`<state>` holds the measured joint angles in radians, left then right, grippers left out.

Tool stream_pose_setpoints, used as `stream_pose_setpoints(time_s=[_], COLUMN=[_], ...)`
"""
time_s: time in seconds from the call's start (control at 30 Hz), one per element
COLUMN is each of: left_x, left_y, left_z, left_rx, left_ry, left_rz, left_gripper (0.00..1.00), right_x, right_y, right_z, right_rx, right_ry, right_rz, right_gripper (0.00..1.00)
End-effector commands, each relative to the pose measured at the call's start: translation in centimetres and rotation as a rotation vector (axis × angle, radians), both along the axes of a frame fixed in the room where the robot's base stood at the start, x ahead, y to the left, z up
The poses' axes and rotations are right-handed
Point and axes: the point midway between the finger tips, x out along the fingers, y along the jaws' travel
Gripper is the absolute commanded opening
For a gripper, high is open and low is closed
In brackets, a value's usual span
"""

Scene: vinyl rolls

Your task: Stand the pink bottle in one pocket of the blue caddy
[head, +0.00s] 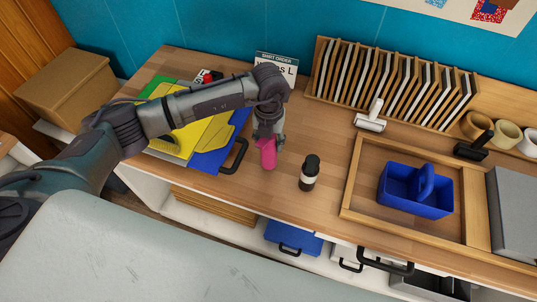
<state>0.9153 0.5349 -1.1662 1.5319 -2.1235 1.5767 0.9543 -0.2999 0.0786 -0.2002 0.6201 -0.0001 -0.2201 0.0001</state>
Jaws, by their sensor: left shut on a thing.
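The pink bottle (267,154) is upright in the head view, left of the middle of the wooden counter. My left gripper (268,136) comes down over its top and is shut on it. I cannot tell whether the bottle's base touches the counter. The blue caddy (415,203), with a central handle, sits inside a wooden frame on the right part of the counter. Its pockets look empty from here, though the handle hides part of the inside. My right gripper is not in view.
The wooden frame (350,185) has a raised edge. A white roller (371,118) lies behind it. Coloured folders (212,158) lie left. A slotted rack (390,82) stands at the back.

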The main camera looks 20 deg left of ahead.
Motion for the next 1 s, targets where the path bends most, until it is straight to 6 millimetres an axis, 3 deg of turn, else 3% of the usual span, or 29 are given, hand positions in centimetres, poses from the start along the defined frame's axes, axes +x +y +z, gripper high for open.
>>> stream_pose_setpoints(time_s=[0.6,1.0], left_x=[0.0,0.0], left_y=[0.0,0.0], left_z=[3.3,3.4], left_rx=[-0.001,-0.001], left_ry=[-0.002,-0.001], left_rz=[0.000,-0.010], left_gripper=[0.00,0.00], right_x=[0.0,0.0], right_y=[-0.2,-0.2], right_z=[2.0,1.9], right_rx=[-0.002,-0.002], right_ry=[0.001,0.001], right_rz=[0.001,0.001], right_gripper=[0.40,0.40])
